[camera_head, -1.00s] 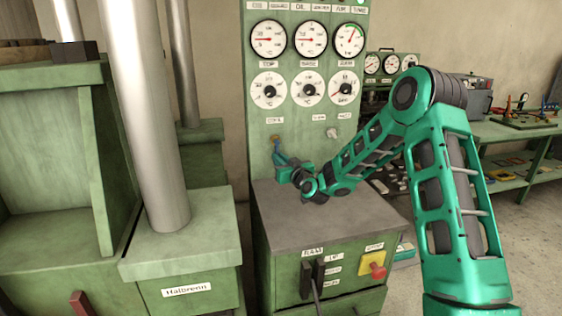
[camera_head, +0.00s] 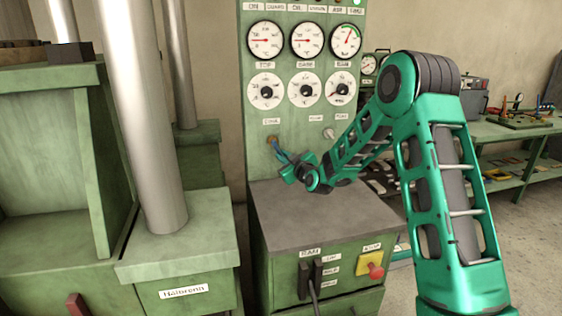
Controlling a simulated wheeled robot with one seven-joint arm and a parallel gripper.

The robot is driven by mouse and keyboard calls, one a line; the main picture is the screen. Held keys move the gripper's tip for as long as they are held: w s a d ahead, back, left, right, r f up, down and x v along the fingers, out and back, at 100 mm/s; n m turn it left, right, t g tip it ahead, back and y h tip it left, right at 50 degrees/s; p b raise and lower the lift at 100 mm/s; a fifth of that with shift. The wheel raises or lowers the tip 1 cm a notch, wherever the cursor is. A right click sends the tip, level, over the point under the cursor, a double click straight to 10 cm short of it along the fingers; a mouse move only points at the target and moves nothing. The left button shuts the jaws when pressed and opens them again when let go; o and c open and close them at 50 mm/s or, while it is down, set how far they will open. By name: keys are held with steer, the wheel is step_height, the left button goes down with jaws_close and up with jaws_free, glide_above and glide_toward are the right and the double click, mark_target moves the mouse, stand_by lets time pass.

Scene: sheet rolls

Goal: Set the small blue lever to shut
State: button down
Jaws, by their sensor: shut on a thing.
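The small blue lever (camera_head: 278,150) sits low on the left of the green gauge panel (camera_head: 295,113), below the round dials. It slants down and to the right from a brass-coloured pivot (camera_head: 271,140). My gripper (camera_head: 284,160) is at the lever's lower end, shut on it. The fingertips are small and dark in this view, so the exact grip on the lever is hard to make out.
A grey-topped green cabinet (camera_head: 320,216) stands below the panel, with black switches and a red knob (camera_head: 375,271) on its front. A pale knob (camera_head: 328,133) is right of the lever. Thick metal columns (camera_head: 145,120) rise at left.

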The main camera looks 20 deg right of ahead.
steer(key=n, duration=0.2)
steer(key=d+r+n+h, duration=0.1)
steer(key=n, duration=0.1)
steer(key=r+n, duration=0.1)
steer(key=shift+d+r+n+g, duration=0.2)
steer(key=shift+d+n+g, duration=0.2)
steer(key=n, duration=0.1)
steer(key=r+n+h, duration=0.1)
steer(key=shift+d+r+n, duration=0.2)
steer(key=shift+n, duration=0.1)
steer(key=shift+r+n+h, duration=0.5)
steer(key=shift+r+n, duration=0.1)
steer(key=shift+n, duration=0.6)
steer(key=c, duration=1.8)
jaws_free()
steer(key=shift+r, duration=0.1)
